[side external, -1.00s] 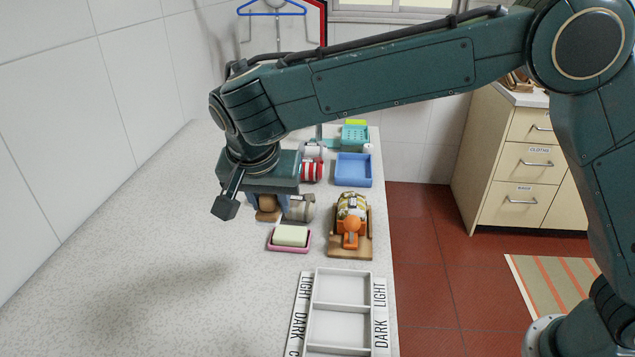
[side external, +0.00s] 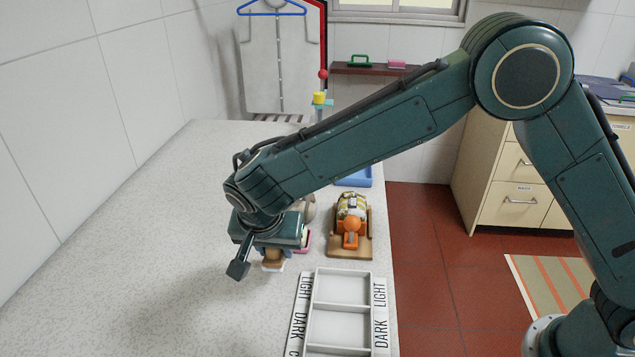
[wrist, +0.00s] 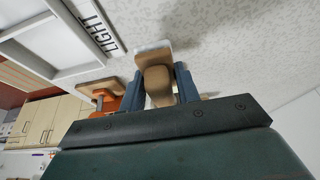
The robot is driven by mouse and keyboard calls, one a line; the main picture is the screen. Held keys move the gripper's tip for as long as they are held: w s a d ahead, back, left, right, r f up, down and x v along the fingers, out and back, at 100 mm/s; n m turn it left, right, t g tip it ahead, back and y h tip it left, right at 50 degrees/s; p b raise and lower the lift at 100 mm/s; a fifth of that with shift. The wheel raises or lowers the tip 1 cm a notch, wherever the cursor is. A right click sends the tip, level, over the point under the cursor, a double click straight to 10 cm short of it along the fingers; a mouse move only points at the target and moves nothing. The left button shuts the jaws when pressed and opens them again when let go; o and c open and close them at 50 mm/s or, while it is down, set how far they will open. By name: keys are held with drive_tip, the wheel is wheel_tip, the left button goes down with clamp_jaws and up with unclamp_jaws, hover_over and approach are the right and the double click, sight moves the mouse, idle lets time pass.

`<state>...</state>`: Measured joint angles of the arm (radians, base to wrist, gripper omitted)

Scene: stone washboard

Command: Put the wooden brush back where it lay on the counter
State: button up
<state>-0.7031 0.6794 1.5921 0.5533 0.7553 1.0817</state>
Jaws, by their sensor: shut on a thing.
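The wooden brush (wrist: 157,78) is between the two blue fingers of my gripper (wrist: 160,88) in the wrist view. Its pale bristle side points away from the gripper. In the side view the brush (side external: 272,263) shows under my gripper (side external: 270,252), left of the divided tray, and its pale underside seems just above the counter (side external: 150,280). I cannot tell whether it touches the counter. My gripper is shut on the brush. The arm hides part of the counter behind it.
The white divided tray (side external: 340,290) with LIGHT and DARK labels lies to the right. A wooden board with an orange object (side external: 351,230) stands behind the tray. The pink soap dish (side external: 306,240) is partly hidden beside my gripper. The counter's left front is clear.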

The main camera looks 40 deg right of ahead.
sight(276, 261)
drive_tip(key=shift+f, duration=1.65)
drive_tip(key=shift+f, duration=0.15)
drive_tip(key=o, duration=1)
drive_tip(key=v, duration=1.2)
drive_tip(key=shift+r, duration=0.2)
drive_tip(key=shift+d, duration=0.1)
